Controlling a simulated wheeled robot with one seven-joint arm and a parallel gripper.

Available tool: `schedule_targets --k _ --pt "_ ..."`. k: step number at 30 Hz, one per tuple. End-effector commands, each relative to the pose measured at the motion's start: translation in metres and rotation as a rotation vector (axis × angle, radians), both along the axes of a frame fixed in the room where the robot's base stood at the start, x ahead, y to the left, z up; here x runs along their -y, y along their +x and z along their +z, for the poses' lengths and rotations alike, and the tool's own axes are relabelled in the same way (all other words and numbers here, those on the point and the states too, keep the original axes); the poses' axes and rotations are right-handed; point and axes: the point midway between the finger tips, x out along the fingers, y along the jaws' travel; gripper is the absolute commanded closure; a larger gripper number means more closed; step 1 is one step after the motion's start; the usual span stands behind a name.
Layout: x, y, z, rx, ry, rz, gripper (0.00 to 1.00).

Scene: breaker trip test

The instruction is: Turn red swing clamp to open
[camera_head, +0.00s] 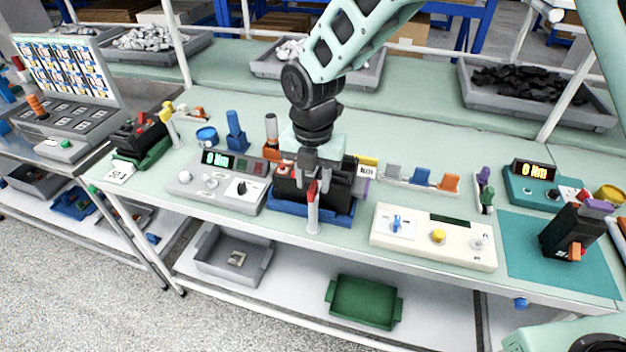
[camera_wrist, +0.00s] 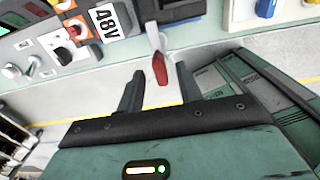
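The red swing clamp (camera_head: 312,192) is a red-tipped lever on a pale post, at the front of a blue fixture (camera_head: 340,218) that holds a dark breaker block (camera_head: 340,184). In the wrist view the clamp's red end (camera_wrist: 159,70) shows between my fingertips, with its pale part (camera_wrist: 155,36) beyond. My gripper (camera_head: 317,166) points down over the front of the fixture. In the wrist view my gripper (camera_wrist: 158,82) is open, with visible gaps on both sides of the red end. I see no finger closed on it.
A grey meter box (camera_head: 218,180) stands left of the fixture and a cream control panel (camera_head: 434,237) right of it. Coloured clips (camera_head: 421,177) stand behind on a rail. A teal mat (camera_head: 520,245) with another breaker (camera_head: 568,232) lies at the right. The space in front of the table is clear.

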Motion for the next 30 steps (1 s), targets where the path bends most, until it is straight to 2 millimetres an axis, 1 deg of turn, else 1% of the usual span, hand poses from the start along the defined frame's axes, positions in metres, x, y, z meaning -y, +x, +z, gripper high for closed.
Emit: schedule_targets --k 3,6,14,15,16,17,18,19,30 --pt "0.0 -0.001 -0.011 -0.001 -0.001 0.0 0.65" --pt "0.0 0.0 -0.016 -0.001 -0.001 -0.001 0.65" --pt "0.0 0.0 -0.017 0.0 0.0 -0.001 0.65" --pt "0.0 0.0 -0.017 0.0 0.0 -0.001 0.7" --pt "0.0 0.0 -0.017 0.0 0.0 -0.001 0.78" --pt "0.0 0.0 -0.017 0.0 0.0 -0.001 0.87" --pt "0.0 0.0 -0.017 0.0 0.0 -0.001 0.98" --pt "0.0 0.0 -0.017 0.0 0.0 -0.001 1.0" --pt "0.0 0.0 -0.017 -0.001 -0.001 -0.033 1.0"
